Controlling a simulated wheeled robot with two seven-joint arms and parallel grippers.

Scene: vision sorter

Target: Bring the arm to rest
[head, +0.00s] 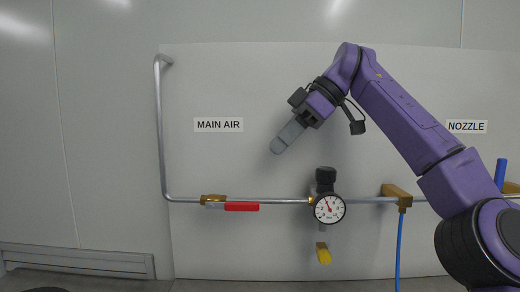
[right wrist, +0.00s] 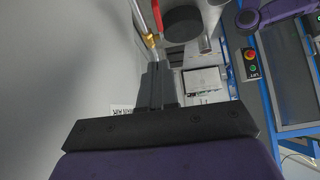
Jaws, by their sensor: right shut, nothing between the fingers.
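My right arm is purple and comes in from the right in the head view. Its right gripper (head: 277,148) is shut and empty, hanging in front of the white panel (head: 260,80), above and left of the pressure gauge. In the right wrist view the shut fingers (right wrist: 157,68) point away from the camera, with nothing between them. The gripper looks apart from the pipe and the gauge. My left gripper is not in view.
A metal pipe (head: 163,130) carries a red-handled valve (head: 240,206), a round gauge (head: 329,208) with a black knob (head: 325,175), and a yellow piece below (head: 323,254). A blue hose (head: 400,250) hangs right. The wrist view shows a red button box (right wrist: 250,63).

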